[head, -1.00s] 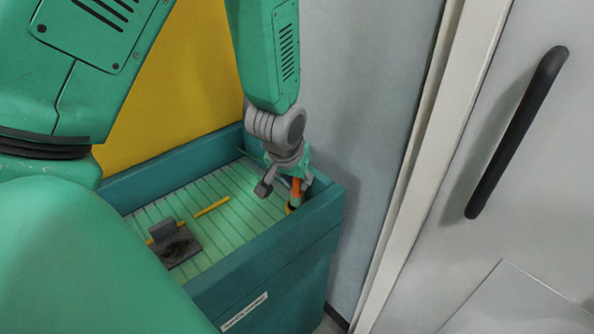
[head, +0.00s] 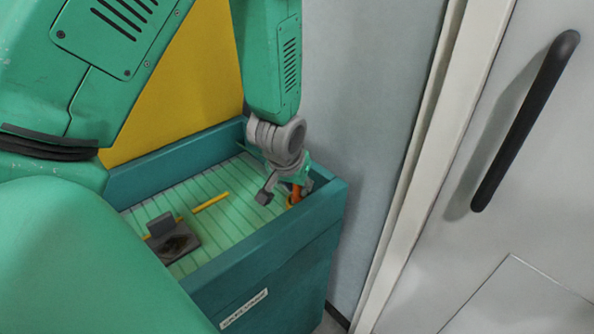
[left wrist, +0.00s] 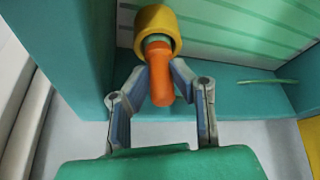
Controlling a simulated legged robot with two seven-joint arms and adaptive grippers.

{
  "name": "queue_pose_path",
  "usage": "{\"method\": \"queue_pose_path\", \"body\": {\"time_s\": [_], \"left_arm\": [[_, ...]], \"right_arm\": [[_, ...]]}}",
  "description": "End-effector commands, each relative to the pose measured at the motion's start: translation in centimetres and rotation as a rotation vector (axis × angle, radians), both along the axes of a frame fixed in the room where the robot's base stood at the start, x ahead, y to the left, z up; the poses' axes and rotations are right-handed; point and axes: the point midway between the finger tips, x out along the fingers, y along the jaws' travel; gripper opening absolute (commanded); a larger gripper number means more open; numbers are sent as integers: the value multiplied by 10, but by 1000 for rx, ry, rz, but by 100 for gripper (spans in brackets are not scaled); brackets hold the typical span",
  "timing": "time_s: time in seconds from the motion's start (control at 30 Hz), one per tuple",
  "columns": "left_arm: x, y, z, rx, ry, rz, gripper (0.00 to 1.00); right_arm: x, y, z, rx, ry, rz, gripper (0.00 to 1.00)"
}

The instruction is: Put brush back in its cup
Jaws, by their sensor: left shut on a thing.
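The brush has an orange handle (head: 295,192), and the handle also shows in the left wrist view (left wrist: 161,88). My left gripper (head: 299,184) is shut on the brush, its fingers on both sides of the handle in the left wrist view (left wrist: 160,76). The yellow cup (left wrist: 154,21) sits in the right corner of the teal bin. In the left wrist view the brush's green part is inside the cup's mouth and the handle sticks out. The brush's lower end is hidden in the cup. My right gripper is not in view.
The teal bin (head: 268,262) has raised walls around a lit, slatted floor. A yellow stick (head: 211,202) and a dark grey block-like piece (head: 174,243) lie on the floor. A grey wall and a door with a black handle (head: 526,120) stand to the right.

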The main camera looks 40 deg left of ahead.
Motion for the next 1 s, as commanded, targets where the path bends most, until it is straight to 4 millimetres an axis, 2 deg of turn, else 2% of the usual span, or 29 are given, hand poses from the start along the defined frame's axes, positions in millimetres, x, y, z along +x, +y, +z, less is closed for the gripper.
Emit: {"method": "queue_pose_path", "body": {"time_s": [1.0], "left_arm": [[0,0,-12,0,-1,0,0]], "right_arm": [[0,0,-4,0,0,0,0]]}}
